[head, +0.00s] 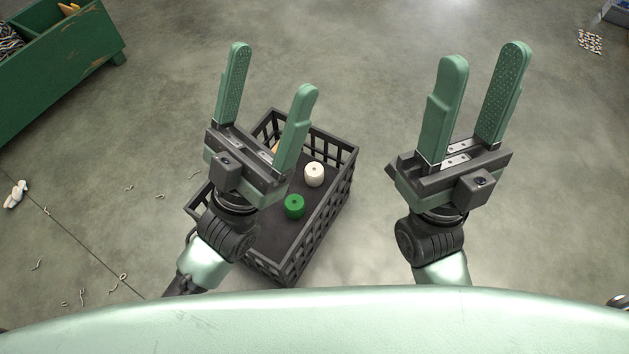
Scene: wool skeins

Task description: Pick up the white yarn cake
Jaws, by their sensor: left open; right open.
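The white yarn cake (314,174) sits upright in a dark crate (347,156) on the floor, near the crate's right wall. A green yarn cake (294,206) stands just below and left of it in the picture. My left gripper (268,73) is open and empty. It is above the crate, up and left of the white cake in the picture, and hides the crate's left part. My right gripper (484,60) is open and empty over bare floor, well right of the crate.
An orange-tan item (275,147) shows partly behind my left gripper, inside the crate. A green bin (62,62) stands at upper left. Loose yarn scraps (118,282) and a white bundle (15,193) lie at left. Floor right of the crate is clear.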

